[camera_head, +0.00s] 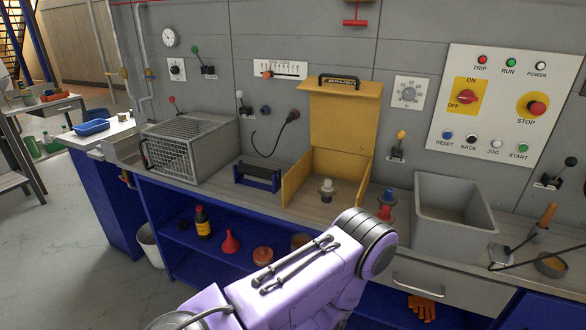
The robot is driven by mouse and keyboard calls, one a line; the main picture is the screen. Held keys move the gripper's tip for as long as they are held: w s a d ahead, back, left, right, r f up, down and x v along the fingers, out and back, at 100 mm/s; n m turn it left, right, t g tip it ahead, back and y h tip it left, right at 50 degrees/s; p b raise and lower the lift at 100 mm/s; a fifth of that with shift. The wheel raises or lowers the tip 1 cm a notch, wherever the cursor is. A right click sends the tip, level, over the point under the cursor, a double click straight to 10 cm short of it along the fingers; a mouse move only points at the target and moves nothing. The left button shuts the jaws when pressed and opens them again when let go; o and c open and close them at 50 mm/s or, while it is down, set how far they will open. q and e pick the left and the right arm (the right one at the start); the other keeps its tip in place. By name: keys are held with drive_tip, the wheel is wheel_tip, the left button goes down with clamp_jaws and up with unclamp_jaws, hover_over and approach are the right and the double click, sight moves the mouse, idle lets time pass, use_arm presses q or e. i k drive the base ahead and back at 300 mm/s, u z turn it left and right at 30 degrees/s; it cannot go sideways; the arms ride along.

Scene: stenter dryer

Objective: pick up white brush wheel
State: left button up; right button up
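A small whitish wheel-like piece on a darker round base, which looks like the white brush wheel (326,187), stands upright on the bench at the open front of the yellow box (295,179). To its right, a blue piece (388,195) and a red piece (386,213) of similar shape stand close together. A purple arm of mine crosses the lower middle, ending in a dark ringed joint just in front of the bench. Neither gripper shows, and no fingers are near the white piece.
A grey open bin (455,215) stands right of the pieces. A scraper (545,215) lies farther right. The control panel (505,105) is on the wall.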

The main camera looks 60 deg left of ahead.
sight(327, 189)
drive_tip(key=k, duration=0.25)
drive_tip(key=u, duration=1)
